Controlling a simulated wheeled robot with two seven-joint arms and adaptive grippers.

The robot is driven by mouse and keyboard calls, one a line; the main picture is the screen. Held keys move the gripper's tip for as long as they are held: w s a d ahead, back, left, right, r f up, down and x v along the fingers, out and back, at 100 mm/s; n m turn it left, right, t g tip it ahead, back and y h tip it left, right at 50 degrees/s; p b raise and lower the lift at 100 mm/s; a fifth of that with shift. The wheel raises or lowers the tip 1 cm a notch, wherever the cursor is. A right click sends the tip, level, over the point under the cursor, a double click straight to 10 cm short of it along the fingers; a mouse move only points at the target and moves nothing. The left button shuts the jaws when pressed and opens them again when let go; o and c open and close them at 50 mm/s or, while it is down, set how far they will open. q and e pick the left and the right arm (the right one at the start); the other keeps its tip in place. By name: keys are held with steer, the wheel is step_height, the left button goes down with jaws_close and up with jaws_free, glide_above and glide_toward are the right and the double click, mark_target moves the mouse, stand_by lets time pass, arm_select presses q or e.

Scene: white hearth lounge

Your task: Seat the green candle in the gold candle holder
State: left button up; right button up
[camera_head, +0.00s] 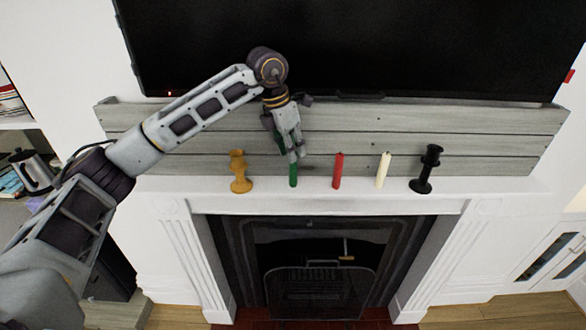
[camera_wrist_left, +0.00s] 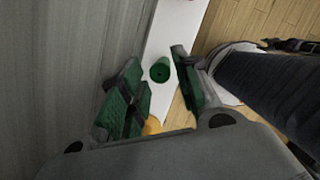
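The green candle (camera_head: 293,177) stands upright on the white mantel, and its round top shows in the left wrist view (camera_wrist_left: 160,71). The gold candle holder (camera_head: 240,174) stands upright on the mantel to the left of the candle; only a small part of it (camera_wrist_left: 152,126) shows in the wrist view, behind my fingers. My left gripper (camera_head: 297,154) points down just above the candle. In the wrist view its green-padded fingers (camera_wrist_left: 155,63) are apart, with the candle top in line with the gap. I cannot tell if they touch it. My right gripper is not in view.
A red candle (camera_head: 338,171), a cream candle (camera_head: 383,170) and a black candle holder (camera_head: 427,169) stand in a row to the right on the mantel (camera_head: 330,201). A grey plank panel (camera_head: 400,128) rises behind, with a black screen (camera_head: 400,45) above it.

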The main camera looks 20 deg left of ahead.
mark_target(293, 168)
arm_select(q)
steer(key=shift+x, duration=1.3)
jaws_close()
